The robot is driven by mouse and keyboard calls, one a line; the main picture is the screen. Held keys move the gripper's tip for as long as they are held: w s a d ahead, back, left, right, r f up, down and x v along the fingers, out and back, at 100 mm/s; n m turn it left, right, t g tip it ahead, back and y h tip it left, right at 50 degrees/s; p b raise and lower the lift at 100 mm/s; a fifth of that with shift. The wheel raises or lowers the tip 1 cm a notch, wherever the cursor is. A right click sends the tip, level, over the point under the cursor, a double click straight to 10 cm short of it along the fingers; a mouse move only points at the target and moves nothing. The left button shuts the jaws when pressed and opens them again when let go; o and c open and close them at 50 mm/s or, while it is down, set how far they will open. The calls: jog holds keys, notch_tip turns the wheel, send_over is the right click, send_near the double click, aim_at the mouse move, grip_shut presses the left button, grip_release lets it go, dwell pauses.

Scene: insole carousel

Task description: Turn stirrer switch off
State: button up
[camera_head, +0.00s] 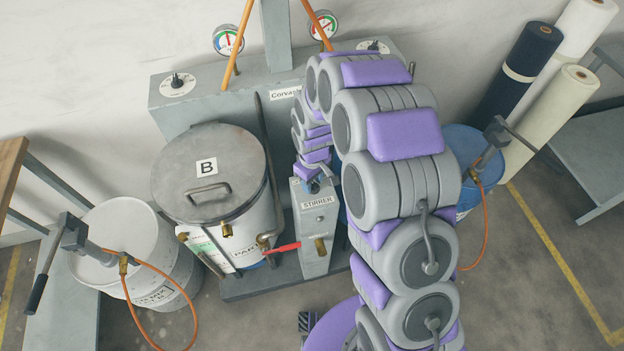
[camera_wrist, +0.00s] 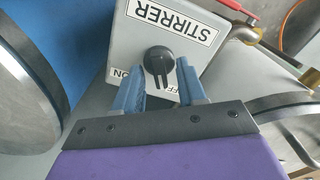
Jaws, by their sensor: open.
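The grey stirrer box (camera_head: 316,235) with its STIRRER label stands right of the lidded tank B. In the wrist view the STIRRER label (camera_wrist: 168,25) is upside down. The black switch knob (camera_wrist: 158,62) is on the same face, its bar pointing down in that picture, close to the partly hidden letters of OFF. ON shows to the left. My gripper (camera_wrist: 158,78) is open, its blue fingers on either side of the knob, apart from it as far as I can tell. In the head view my gripper (camera_head: 313,186) is at the top of the box; the knob is hidden there.
Tank B (camera_head: 207,170) stands left of the box, with a red-handled valve (camera_head: 284,247) between them. A white drum (camera_head: 140,255) is at left, a blue drum (camera_head: 462,150) at right behind my arm. A grey cabinet (camera_head: 190,107) with gauges is behind.

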notch_tip(320, 180, up, 17)
jog(key=p, duration=0.2)
jog(key=shift+r, duration=0.15)
dwell(0.7)
jog(key=s+d+r+m+b, duration=0.1)
jog(key=s+d+r+m, duration=0.2)
jog(key=s, duration=0.4)
jog(key=s+d+r+m, duration=0.1)
jog(key=s+d+r, duration=0.3)
jog(key=s+d, duration=0.2)
jog(key=s+d+m+g, duration=0.1)
jog(key=s+d+m, duration=0.1)
jog(key=s, duration=0.7)
jog(key=s+d+m+b, duration=0.1)
jog(key=s+d+m, duration=0.2)
jog(key=s, duration=0.7)
jog(key=shift+s+d+g+b, duration=0.2)
jog(key=shift+g+b, duration=0.1)
jog(key=shift+g, duration=0.1)
